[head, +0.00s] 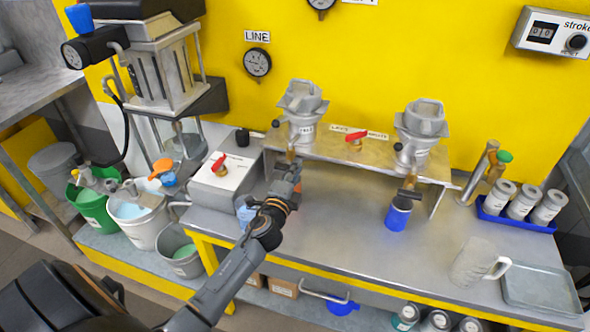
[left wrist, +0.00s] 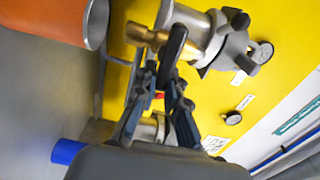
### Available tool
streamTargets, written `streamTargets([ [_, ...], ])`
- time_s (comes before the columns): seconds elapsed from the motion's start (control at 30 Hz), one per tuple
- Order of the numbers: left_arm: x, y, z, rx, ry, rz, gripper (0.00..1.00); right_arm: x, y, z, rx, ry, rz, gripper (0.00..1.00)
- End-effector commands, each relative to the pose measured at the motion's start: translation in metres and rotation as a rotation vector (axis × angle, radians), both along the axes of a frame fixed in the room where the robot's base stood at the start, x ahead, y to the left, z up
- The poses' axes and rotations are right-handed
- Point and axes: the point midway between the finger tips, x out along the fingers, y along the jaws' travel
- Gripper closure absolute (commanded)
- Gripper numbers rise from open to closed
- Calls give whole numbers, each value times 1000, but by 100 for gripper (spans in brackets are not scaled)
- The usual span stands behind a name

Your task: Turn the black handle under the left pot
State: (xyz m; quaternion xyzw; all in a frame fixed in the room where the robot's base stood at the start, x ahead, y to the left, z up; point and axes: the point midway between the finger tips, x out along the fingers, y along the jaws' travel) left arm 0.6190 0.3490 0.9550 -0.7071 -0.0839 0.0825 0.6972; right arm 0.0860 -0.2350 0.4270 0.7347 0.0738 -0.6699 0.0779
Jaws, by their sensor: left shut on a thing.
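The left pot (head: 302,98) is a grey metal vessel on the raised shelf. Under it is a brass tap (left wrist: 147,37), whose black handle (left wrist: 175,48) shows in the left wrist view. My left gripper (head: 289,172) is below the left pot. In the left wrist view its fingers (left wrist: 165,82) are closed on the lower end of the black handle. In the head view the gripper and arm hide most of the handle. My right gripper is not in view.
An orange cup (left wrist: 48,22) is close beside the tap. The right pot (head: 420,125) has a blue cup (head: 398,213) below it. A red-handled valve (head: 220,165) sits on a box to the left.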

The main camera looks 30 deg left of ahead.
Motion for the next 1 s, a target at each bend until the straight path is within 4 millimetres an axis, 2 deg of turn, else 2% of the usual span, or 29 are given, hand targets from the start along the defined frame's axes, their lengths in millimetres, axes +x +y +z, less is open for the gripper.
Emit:
streamTargets([
  [0.57, 0, 0, -2, 30, 10, 0, 100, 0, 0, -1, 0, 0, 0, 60],
  [0.6, 0, 0, -2, 29, 10, 0, 83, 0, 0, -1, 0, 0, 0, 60],
  [0.7, 0, 0, -2, 29, 10, 0, 65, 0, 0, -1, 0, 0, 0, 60],
  [1.0, -1, -1, -1, 28, 8, 0, 65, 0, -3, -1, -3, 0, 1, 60],
])
